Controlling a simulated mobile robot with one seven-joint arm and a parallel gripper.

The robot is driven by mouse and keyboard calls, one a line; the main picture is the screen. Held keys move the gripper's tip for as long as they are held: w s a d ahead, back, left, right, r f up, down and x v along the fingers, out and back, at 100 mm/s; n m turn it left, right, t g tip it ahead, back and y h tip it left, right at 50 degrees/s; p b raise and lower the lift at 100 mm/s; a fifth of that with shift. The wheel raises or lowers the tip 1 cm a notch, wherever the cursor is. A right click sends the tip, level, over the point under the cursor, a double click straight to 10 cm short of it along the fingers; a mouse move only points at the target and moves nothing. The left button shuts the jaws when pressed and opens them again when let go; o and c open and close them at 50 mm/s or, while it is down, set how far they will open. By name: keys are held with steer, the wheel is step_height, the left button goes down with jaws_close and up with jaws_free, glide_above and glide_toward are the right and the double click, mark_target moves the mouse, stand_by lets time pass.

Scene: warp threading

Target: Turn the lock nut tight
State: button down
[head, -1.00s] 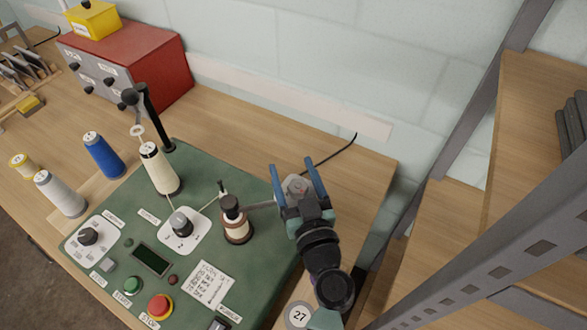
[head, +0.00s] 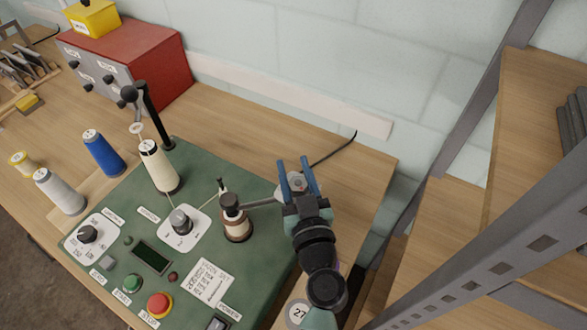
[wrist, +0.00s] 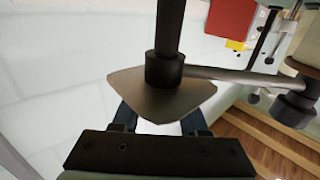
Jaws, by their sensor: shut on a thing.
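The lock nut (head: 297,181) is a light grey piece at the right end of a grey arm, beside the green machine panel. In the wrist view it appears as a rounded triangular grey plate (wrist: 150,98) under a dark collar and post. My gripper (head: 294,166) has its two blue fingers closed in on either side of the nut, shut on it. In the wrist view the fingers are partly hidden behind the plate, so the exact contact is hidden.
A cream cone (head: 158,168), a knob (head: 180,220) and a red stop button (head: 159,303) are on the panel (head: 190,265). A grey metal rack (head: 480,255) stands close on the right.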

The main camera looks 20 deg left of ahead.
steer(key=shift+w+d+m+t+h+p, duration=0.15)
steer(key=shift+d+m+h+p, duration=0.3)
steer(key=shift+m+h+p, duration=1.95)
steer(key=shift+s+d+m+t+h+p, duration=0.1)
steer(key=shift+d+m+h+p, duration=0.4)
steer(key=shift+m+h+p, duration=1.85)
steer(key=shift+w+d+m+t+h+p, duration=0.15)
steer(key=shift+d+m+h+p, duration=0.6)
steer(key=shift+h, duration=3)
steer(key=shift+s+a+m, duration=0.15)
steer(key=shift+a+m, duration=0.05)
steer(key=shift+m, duration=0.1)
steer(key=shift+c, duration=2.2)
jaws_free()
